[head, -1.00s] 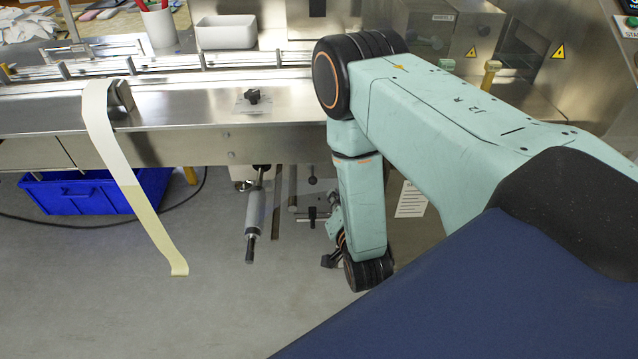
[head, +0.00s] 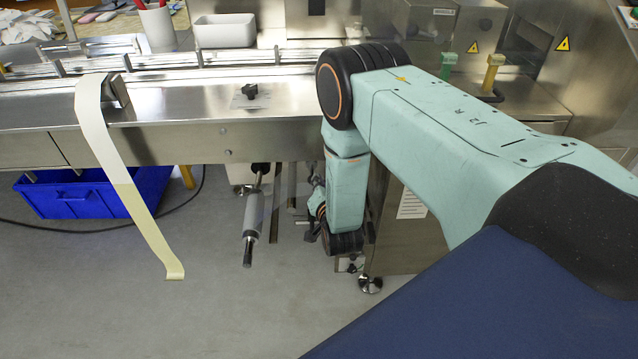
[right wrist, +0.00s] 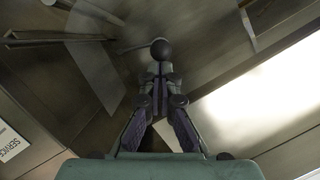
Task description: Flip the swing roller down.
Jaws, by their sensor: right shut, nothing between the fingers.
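A grey cylindrical roller (head: 251,215) with a dark metal end hangs below the front edge of the machine bed in the head view, pointing down and toward me. I cannot tell for sure that it is the swing roller. My right gripper is under the machine, right of this roller and apart from it; my own arm partly hides it in the head view. In the right wrist view my right gripper (right wrist: 160,78) is shut and empty. A black ball knob (right wrist: 160,49) on a thin rod shows just beyond its fingertips; contact is unclear. My left gripper is out of view.
The steel machine bed (head: 180,145) is above the gripper. A pale film strip (head: 130,190) hangs over its front at left, above a blue crate (head: 75,200). Dark bars (right wrist: 60,39) stand near the knob in the wrist view. The floor in front is clear.

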